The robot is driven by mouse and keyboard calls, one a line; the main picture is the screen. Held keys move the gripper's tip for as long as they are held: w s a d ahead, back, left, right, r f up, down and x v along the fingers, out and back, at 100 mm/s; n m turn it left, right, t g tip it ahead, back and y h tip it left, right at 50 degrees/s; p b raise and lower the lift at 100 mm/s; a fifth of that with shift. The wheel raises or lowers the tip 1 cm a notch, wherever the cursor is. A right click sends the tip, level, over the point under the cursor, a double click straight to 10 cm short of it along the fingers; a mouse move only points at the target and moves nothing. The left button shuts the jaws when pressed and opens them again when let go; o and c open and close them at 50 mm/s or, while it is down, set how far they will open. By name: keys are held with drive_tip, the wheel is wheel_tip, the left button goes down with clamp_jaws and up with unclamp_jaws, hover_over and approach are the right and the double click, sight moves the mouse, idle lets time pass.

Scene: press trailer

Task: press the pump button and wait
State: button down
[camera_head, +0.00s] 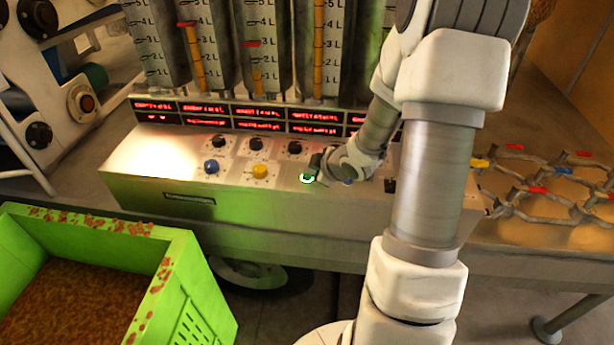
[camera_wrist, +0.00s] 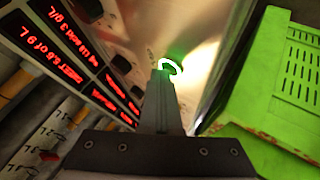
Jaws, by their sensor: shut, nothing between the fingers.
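The lit pump button (camera_head: 307,178) is a small green glowing ring on the sloped metal control panel (camera_head: 150,160), below the row of black knobs. In the wrist view the glowing ring (camera_wrist: 170,66) shows right at the tips of my gripper. My gripper (camera_head: 314,172) is shut and empty, with its fingertips at the ring. The fingers (camera_wrist: 163,72) cover part of the ring in the wrist view. I cannot tell whether the tips touch the button or how far it is pressed.
Red digital displays (camera_head: 258,118) sit above the panel, with graduated tanks (camera_head: 205,50) behind. A blue knob (camera_head: 211,166) and a yellow knob (camera_head: 260,171) are left of the ring. A green crate (camera_head: 190,250) stands front left. Metal frames with valves (camera_head: 545,180) lie at right.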

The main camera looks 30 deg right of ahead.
drive_tip(key=shift+r+p, duration=0.7)
drive_tip(key=shift+r, duration=0.1)
wheel_tip(320, 180, up, 5)
drive_tip(key=p, duration=0.4)
drive_tip(key=shift+p, duration=0.4)
wheel_tip(320, 180, up, 10)
drive_tip(key=p, duration=1)
hover_over(311, 181)
drive_tip(key=shift+a, duration=0.1)
